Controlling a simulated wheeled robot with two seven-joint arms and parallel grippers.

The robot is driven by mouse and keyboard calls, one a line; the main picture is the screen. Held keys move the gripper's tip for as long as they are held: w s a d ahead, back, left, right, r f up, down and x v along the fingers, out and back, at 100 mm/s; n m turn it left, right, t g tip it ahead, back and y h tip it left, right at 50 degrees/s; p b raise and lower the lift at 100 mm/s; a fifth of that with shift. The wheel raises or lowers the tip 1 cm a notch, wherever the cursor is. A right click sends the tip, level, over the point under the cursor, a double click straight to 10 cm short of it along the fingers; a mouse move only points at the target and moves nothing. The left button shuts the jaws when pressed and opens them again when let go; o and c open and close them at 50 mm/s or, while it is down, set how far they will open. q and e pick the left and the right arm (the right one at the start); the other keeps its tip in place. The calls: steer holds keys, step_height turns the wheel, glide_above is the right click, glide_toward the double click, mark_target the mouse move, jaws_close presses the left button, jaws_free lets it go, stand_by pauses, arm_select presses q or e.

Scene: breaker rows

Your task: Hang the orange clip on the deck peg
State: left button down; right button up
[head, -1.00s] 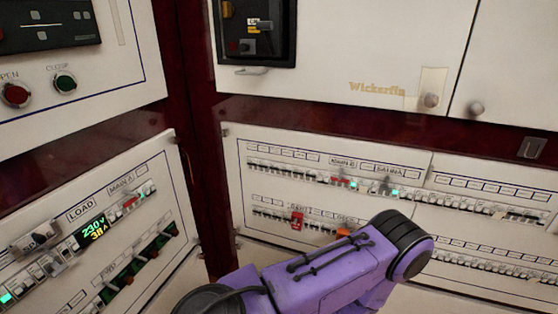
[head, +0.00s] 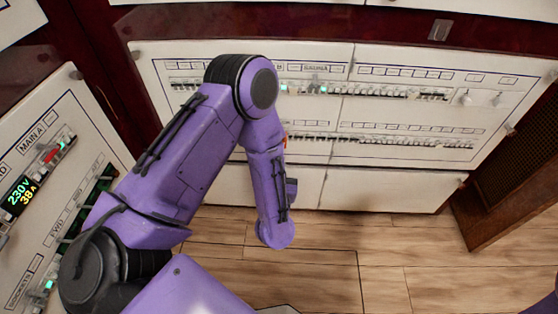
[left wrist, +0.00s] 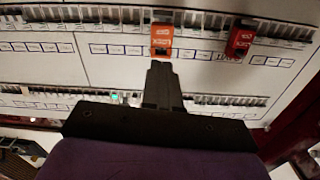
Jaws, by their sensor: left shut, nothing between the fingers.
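The orange clip (left wrist: 161,38) sits on a breaker row in the left wrist view, at top centre. My left gripper (left wrist: 160,68) is shut and empty, its fingertips just below the clip in that picture. I cannot tell whether they touch it. In the head view my purple left arm covers most of that part of the panel, and a small orange sliver shows beside the arm. The left fingers are hidden there. My right gripper is not in view. I cannot pick out the deck peg by its label; two small pale knobs (head: 481,99) stand on the panel's right end.
A red clip (left wrist: 239,42) sits on the same row, right of the orange one in the left wrist view. The wide breaker panel (head: 400,125) has several switches. A side panel (head: 50,165) with a lit display stands left. The wooden floor (head: 330,260) is clear.

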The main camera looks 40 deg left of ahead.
arm_select(q)
steer(key=x, duration=0.6)
steer(key=shift+r+b, duration=0.2)
steer(key=shift+b, duration=0.15)
steer(key=shift+w+a, duration=0.4)
steer(key=shift+w, duration=0.15)
steer(key=shift+r, duration=0.1)
steer(key=p+v, duration=0.1)
steer(key=v, duration=1.2)
steer(key=shift+s+d+f, duration=0.2)
